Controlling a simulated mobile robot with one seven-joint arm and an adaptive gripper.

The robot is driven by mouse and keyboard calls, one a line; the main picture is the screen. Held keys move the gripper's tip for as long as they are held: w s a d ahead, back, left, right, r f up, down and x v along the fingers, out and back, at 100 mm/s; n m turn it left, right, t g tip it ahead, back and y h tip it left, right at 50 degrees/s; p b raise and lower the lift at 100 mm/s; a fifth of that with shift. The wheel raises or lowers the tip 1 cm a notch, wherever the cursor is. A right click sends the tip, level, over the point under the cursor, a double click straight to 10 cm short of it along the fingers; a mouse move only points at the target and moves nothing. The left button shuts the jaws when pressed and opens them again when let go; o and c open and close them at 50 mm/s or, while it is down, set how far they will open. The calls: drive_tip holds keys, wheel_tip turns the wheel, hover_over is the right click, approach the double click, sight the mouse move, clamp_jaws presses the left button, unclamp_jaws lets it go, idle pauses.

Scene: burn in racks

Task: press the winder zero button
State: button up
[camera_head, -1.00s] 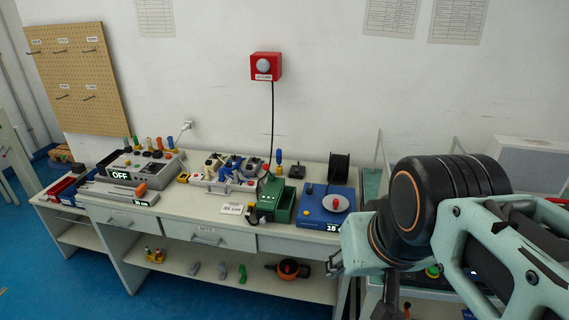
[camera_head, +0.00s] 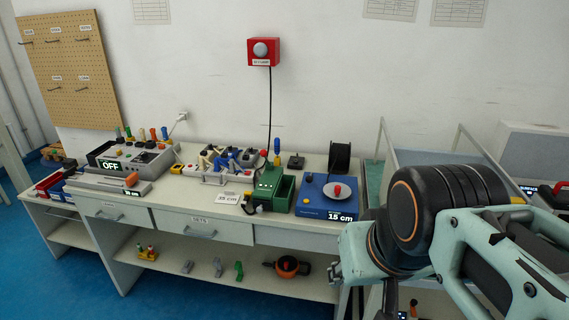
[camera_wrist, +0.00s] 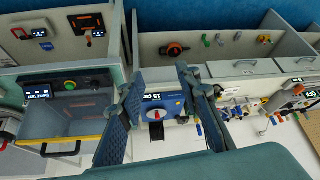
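The blue winder box (camera_head: 314,207) stands on the bench, with a "15 cm" display (camera_head: 340,216) on its front. A pale dish with a red knob (camera_head: 337,189) in its middle is on top. I cannot tell for sure which part is the zero button. In the wrist view the winder (camera_wrist: 174,106) appears between my two fingers, beyond them. My gripper (camera_wrist: 160,106) is open and empty, with a wide gap between the fingers. In the head view my gripper (camera_head: 336,272) is low, right of and nearer than the winder, and partly hidden by my arm.
A green box (camera_head: 271,188) stands just left of the winder and a black spool (camera_head: 340,157) behind it. A grey unit reading "OFF" (camera_head: 130,160) is at the left. A red wall box (camera_head: 263,51) hangs above. A shelf below holds several small tools.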

clamp_jaws()
idle(1.2)
